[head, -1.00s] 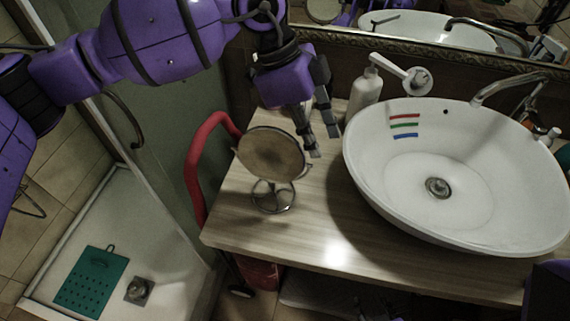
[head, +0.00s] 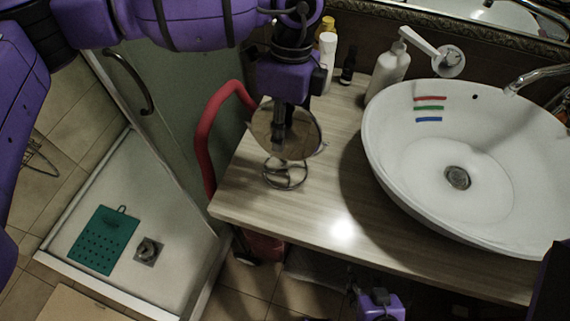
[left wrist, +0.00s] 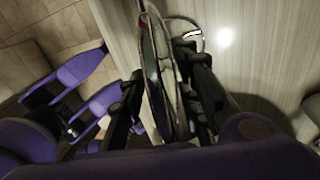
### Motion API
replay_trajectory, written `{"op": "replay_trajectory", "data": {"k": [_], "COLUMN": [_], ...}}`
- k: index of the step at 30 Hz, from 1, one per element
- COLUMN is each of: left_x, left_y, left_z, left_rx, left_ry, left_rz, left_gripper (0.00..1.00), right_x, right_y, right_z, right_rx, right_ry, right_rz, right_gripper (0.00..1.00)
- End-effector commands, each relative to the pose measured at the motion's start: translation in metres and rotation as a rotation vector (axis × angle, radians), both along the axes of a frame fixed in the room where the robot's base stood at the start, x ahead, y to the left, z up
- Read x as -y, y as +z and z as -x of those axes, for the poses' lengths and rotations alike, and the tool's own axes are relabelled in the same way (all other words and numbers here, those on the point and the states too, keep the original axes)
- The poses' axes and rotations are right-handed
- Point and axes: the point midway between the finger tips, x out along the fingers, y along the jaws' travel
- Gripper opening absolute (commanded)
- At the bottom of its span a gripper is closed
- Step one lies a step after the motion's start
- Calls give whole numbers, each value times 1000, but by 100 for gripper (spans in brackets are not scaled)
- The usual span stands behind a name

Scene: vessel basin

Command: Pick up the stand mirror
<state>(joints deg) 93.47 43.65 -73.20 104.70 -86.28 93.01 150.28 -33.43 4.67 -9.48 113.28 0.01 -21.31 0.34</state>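The stand mirror has a round disc (head: 304,132) on a looped wire base (head: 285,175), standing upright on the wooden counter's left part. My left gripper (head: 279,140) is lowered over the disc and hides its middle in the head view. In the left wrist view the mirror (left wrist: 160,75) is seen nearly edge-on between my two left fingers (left wrist: 165,90). The fingers are apart, one on each side of the disc, and I see no clear grip on it. My right gripper (head: 368,297) shows partly at the bottom of the head view, below the counter edge; its fingers are unclear.
A white basin (head: 400,180) fills the right of the counter (head: 325,205). A white pump bottle (head: 388,72) and smaller bottles (head: 328,60) stand at the back. A red curved rail (head: 205,130) is close left of the mirror. The counter's front middle is clear.

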Motion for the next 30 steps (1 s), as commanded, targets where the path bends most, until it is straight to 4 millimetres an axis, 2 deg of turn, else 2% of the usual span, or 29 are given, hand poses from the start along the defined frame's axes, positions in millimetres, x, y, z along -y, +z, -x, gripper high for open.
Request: {"op": "replay_trajectory", "data": {"k": [2, 8, 15, 30], "left_x": [0, 0, 0, 0], "left_y": [-6, -7, -7, -6], "left_z": [2, 2, 2, 1], "left_rx": [-1, 0, 0, 1], "left_ry": [0, -1, -1, -1], "left_rz": [0, 1, 1, 1], "left_gripper": [30, 29, 0, 0], "right_x": [0, 0, 0, 0], "right_y": [0, 0, 0, 0], "right_z": [0, 0, 0, 0], "right_rx": [-1, -1, -1, -1], "right_ry": [0, 0, -1, 0], "right_rz": [0, 0, 1, 0], "right_gripper": [40, 40, 40, 40]}}
